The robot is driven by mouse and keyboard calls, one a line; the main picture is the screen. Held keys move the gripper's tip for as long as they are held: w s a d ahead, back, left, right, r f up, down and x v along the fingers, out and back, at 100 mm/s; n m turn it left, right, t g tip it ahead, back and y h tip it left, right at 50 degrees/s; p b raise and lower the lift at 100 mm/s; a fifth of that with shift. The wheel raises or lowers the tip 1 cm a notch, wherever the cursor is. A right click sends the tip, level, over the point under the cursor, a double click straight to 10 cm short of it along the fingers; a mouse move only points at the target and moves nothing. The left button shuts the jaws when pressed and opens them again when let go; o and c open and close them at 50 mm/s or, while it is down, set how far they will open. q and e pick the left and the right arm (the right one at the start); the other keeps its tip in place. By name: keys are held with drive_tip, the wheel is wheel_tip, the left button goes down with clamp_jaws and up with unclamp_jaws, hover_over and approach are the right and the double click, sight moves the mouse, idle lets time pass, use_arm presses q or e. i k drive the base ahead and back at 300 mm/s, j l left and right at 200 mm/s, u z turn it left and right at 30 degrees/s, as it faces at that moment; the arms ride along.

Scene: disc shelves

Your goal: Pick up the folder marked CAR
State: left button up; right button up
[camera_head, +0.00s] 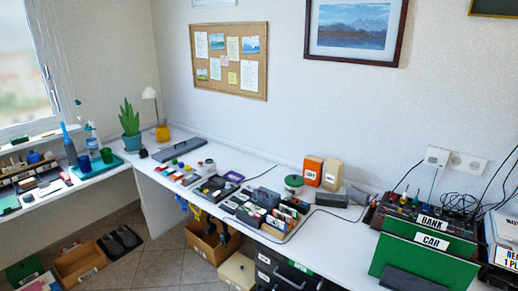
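The folder marked CAR (408,258) is green, with a white label near its top edge. It stands upright at the right end of the white desk in the head view. A second green folder marked BANK (452,229) stands directly behind it and shows mostly its upper part. A dark grey flat object (415,281) covers the lower front of the CAR folder at the bottom edge of the picture; I cannot tell what it is. Neither of my grippers shows in this view.
Cables and a dark device (398,208) crowd the space behind the folders. A white labelled box (501,238) stands to their right. Small boxes and trays line the desk to the left. Open cardboard boxes (212,243) stand on the floor below.

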sight(426, 257)
drive_tip(key=k+l+u, duration=0.65)
drive_tip(key=l+u, duration=0.15)
drive_tip(key=l, duration=0.15)
drive_tip(key=z, duration=1.45)
